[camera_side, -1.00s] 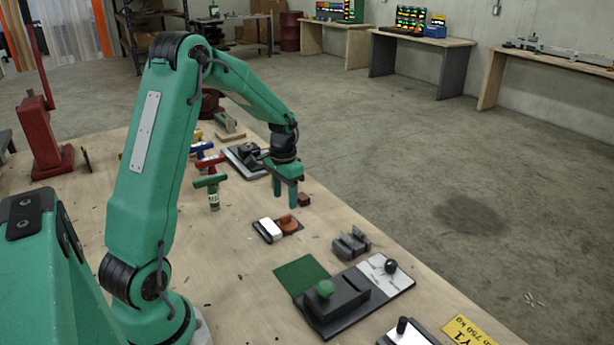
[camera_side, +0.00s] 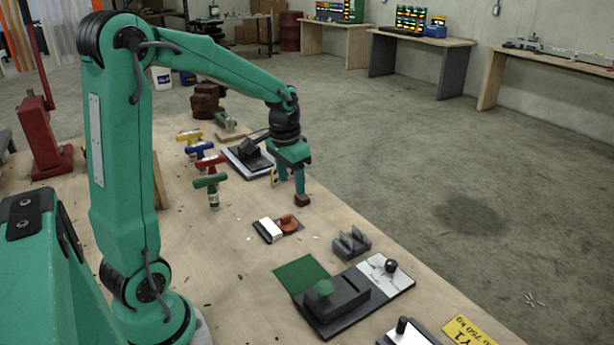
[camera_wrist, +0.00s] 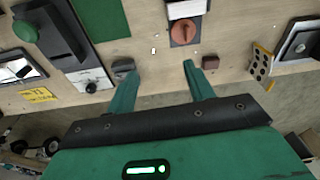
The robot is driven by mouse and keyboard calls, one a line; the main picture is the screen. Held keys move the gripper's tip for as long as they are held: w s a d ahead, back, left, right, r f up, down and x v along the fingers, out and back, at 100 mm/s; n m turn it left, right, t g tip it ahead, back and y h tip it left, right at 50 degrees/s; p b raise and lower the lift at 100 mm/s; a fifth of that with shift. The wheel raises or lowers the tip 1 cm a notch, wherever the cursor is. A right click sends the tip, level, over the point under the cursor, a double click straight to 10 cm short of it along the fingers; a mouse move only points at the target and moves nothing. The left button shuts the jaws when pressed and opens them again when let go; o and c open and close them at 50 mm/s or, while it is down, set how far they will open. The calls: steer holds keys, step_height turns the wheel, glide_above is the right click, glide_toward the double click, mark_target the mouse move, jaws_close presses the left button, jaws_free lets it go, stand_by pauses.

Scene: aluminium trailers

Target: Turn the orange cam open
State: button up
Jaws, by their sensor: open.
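The orange cam (camera_side: 287,221) is a round knob with a raised ridge on a small dark plate, beside a white block (camera_side: 271,229). In the wrist view the cam (camera_wrist: 185,33) lies beyond my fingertips, nearer the right finger, with its ridge running roughly up and down the picture. My gripper (camera_side: 298,186) is above the bench, farther back than the cam and apart from it. The wrist view shows my gripper (camera_wrist: 157,70) open, with nothing between the fingers.
A small brown block (camera_side: 303,200) sits close by my fingertips. A grey bracket (camera_side: 351,243) and a black base with a green knob (camera_side: 323,289) are nearer the camera. Several coloured T-handles (camera_side: 211,181) stand to the left. A perforated plate (camera_wrist: 262,62) is right of my gripper.

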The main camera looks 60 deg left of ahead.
steer(key=s+d+r+t, duration=0.3)
steer(key=s+d+r, duration=0.4)
steer(key=s+d, duration=0.2)
steer(key=shift+s+d+r+m, duration=0.15)
steer(key=shift+d+m, duration=0.25)
steer(key=shift+d, duration=0.65)
stand_by(0.3)
steer(key=s+d+t, duration=0.1)
steer(key=s+d, duration=0.2)
steer(key=s, duration=0.2)
steer(key=shift+s+d+h, duration=0.15)
steer(key=shift+h, duration=0.15)
steer(key=shift+r, duration=0.1)
stand_by(0.9)
